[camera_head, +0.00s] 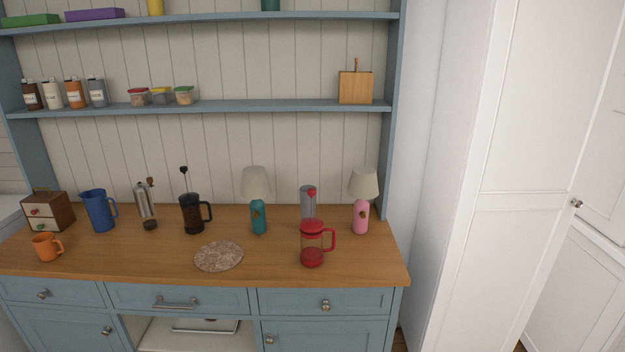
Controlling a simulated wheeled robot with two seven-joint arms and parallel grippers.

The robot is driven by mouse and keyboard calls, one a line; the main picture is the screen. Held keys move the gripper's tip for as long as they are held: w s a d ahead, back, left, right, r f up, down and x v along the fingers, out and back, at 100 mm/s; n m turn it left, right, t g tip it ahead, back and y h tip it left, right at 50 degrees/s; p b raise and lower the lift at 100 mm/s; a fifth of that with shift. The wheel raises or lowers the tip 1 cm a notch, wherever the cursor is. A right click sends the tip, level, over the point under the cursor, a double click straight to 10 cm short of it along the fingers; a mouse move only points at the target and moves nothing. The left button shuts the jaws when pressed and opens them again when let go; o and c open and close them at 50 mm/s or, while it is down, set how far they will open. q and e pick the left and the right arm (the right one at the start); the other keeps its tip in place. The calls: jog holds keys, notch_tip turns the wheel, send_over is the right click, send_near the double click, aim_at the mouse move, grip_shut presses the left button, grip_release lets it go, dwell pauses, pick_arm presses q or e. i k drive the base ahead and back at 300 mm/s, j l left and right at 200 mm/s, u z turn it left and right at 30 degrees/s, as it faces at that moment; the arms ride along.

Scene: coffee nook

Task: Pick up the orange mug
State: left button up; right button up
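The orange mug (45,248) stands upright on the wooden countertop (160,262) at the far left, near the front edge. Its handle points to the right. Nothing covers it in the head view. Neither of my grippers shows in this view, so I cannot see where they are relative to the mug.
Behind the mug is a small wooden drawer box (60,212); a blue pitcher (99,211) stands to its right. Further right are a black French press (192,215), a round stone mat (219,256) and a red French press (312,245). The counter right of the mug is clear.

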aim_at(45, 243)
jog(key=j+u, duration=0.1)
jog(key=u, duration=0.3)
jog(key=i+u, duration=0.1)
jog(key=u, duration=0.25)
jog(key=i+j+u, duration=0.1)
jog(key=u, duration=0.3)
jog(key=i+u, duration=0.1)
jog(key=u, duration=0.25)
jog(key=i+j+z, duration=0.1)
jog(key=i+j, duration=0.15)
jog(key=i, duration=0.2)
